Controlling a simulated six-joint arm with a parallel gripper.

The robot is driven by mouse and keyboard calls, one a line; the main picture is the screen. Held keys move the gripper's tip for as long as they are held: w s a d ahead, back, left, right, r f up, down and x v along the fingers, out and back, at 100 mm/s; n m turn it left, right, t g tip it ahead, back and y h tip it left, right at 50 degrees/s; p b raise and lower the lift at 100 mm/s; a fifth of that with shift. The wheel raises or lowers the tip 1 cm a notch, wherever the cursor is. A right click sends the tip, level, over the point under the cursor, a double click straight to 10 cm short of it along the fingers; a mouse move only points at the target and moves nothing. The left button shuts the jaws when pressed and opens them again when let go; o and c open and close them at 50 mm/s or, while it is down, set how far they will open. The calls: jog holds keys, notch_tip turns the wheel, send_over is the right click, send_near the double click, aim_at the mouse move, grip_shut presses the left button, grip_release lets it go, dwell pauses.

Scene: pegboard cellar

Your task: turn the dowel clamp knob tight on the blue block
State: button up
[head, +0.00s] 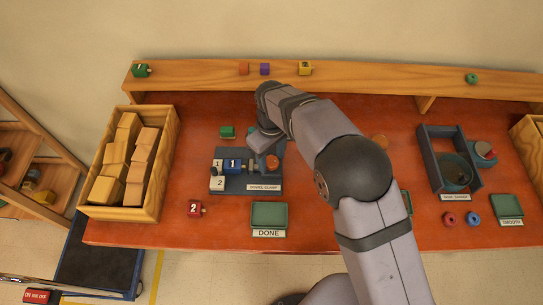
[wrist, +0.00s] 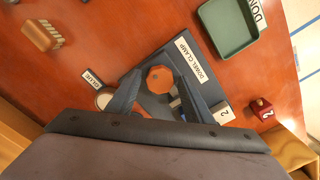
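The dowel clamp (head: 262,182) is a dark grey fixture on the red bench; its labelled base also shows in the wrist view (wrist: 160,103). A blue block (head: 233,165) marked 1 sits in it, beside a pale piece (head: 217,183) marked 2. The orange knob (head: 271,162) is at the clamp's right side. In the wrist view the octagonal knob (wrist: 160,79) lies between my fingertips, with small gaps showing at its sides. My gripper (wrist: 158,82) is open and empty. The arm partly hides the gripper in the head view, and a finger hides most of the blue block in the wrist view.
A green DONE tray (head: 269,215) lies in front of the clamp. A red block (head: 195,208) marked 2 is left of the tray. A crate of wooden blocks (head: 98,212) stands at left. A green piece (head: 227,132) lies behind the clamp. A shelf (head: 200,77) spans the back.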

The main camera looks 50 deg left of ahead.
jog(key=c, duration=0.7)
jog(key=shift+c, duration=0.2)
